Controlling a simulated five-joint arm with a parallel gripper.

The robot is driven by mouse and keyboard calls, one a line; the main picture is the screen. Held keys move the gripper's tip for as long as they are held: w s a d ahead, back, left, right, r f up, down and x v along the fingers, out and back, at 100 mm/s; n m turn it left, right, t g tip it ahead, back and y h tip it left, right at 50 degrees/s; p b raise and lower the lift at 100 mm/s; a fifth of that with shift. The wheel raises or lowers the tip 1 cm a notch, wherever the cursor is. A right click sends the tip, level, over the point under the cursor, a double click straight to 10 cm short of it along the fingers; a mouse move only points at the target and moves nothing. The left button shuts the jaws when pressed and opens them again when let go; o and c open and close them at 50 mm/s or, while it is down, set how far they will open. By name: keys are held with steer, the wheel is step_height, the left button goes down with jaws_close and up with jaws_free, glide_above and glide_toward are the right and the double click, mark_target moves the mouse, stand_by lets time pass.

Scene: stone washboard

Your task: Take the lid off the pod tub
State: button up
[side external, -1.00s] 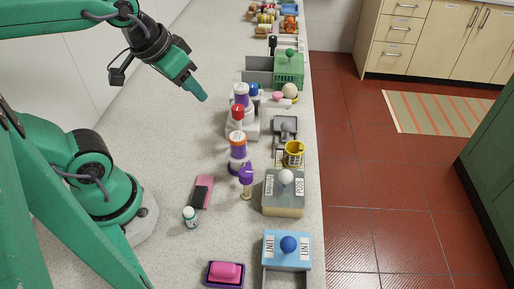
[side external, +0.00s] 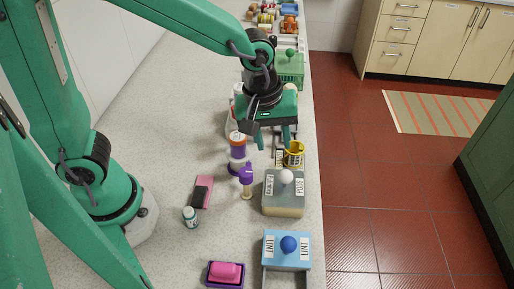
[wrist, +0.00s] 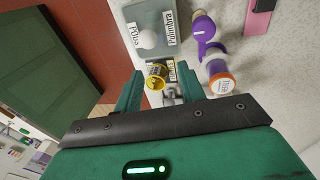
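The pod tub (side external: 283,205) is a greyish box labelled PODS on the worktop. Its grey lid (side external: 272,183) is on it, with a round white knob (side external: 285,176) on top. In the wrist view the lid (wrist: 165,52) and white knob (wrist: 148,39) show at the top, beyond my fingers. My gripper (side external: 276,142) points down, behind the tub in the side view, near the yellow tin. In the wrist view my gripper (wrist: 158,86) is open, its two fingers wide apart with nothing held between them.
A yellow tin (side external: 293,154) stands just behind the tub. The blue-lidded lint box (side external: 287,250) is in front. The worktop's right edge is close.

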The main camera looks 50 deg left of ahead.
mark_target(285, 172)
steer(key=shift+w+d+f+n+g, duration=0.15)
steer(key=shift+d+f+n, duration=0.15)
steer(key=shift+d+f, duration=0.35)
steer(key=shift+d+f+n+g, duration=0.15)
steer(key=shift+d+f+n, duration=0.15)
steer(key=shift+d+f, duration=0.35)
steer(key=shift+d, duration=0.1)
steer(key=shift+w+d+f, duration=0.1)
steer(key=shift+w+f, duration=0.05)
steer(key=shift+f, duration=1.05)
steer(key=shift+f, duration=0.15)
steer(key=shift+w+d+f, duration=0.15)
steer(key=shift+f, duration=1.05)
steer(key=shift+w+d+f, duration=0.1)
steer(key=shift+w+f, duration=0.05)
steer(key=shift+f, duration=1.05)
steer(key=c, duration=0.7)
steer(key=shift+r, duration=0.1)
